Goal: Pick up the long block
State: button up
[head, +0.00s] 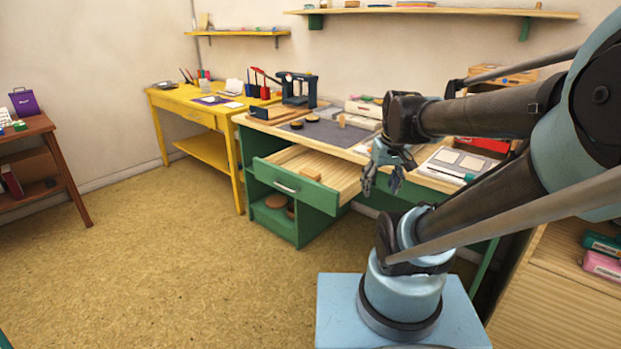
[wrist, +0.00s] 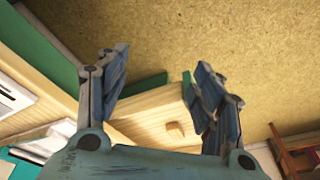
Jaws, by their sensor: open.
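A small wooden block (head: 310,174) lies in the open drawer (head: 338,168) of the green desk, near the drawer front. It also shows in the wrist view (wrist: 175,130), below the gap between the fingers. Another small upright wooden block (head: 341,120) stands on the desk top; I cannot tell for certain which is the long block. My gripper (head: 382,182) is open and empty, to the right of the drawer block. In the wrist view its two fingers (wrist: 161,75) are spread apart.
The green desk (head: 370,142) carries a dark mat (head: 325,133), stamps and trays. A yellow table (head: 185,101) stands to its left, and a brown shelf unit (head: 45,125) at the far left. A wooden cabinet (head: 560,290) is at the right. The floor in front is clear.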

jog(key=w+a+r+n+y, duration=0.1)
jog(key=w+a+r+n, duration=0.15)
jog(key=w, duration=0.45)
jog(key=w+a+r+n, duration=0.1)
jog(key=w+a+r, duration=0.1)
jog(key=w+a, duration=0.35)
jog(key=n+y, duration=0.2)
jog(key=n, duration=0.2)
send_near(311, 172)
jog(key=shift+x, duration=4.75)
jog(key=shift+a, duration=0.1)
jog(key=shift+c, duration=0.6)
jog(key=c, duration=1.1)
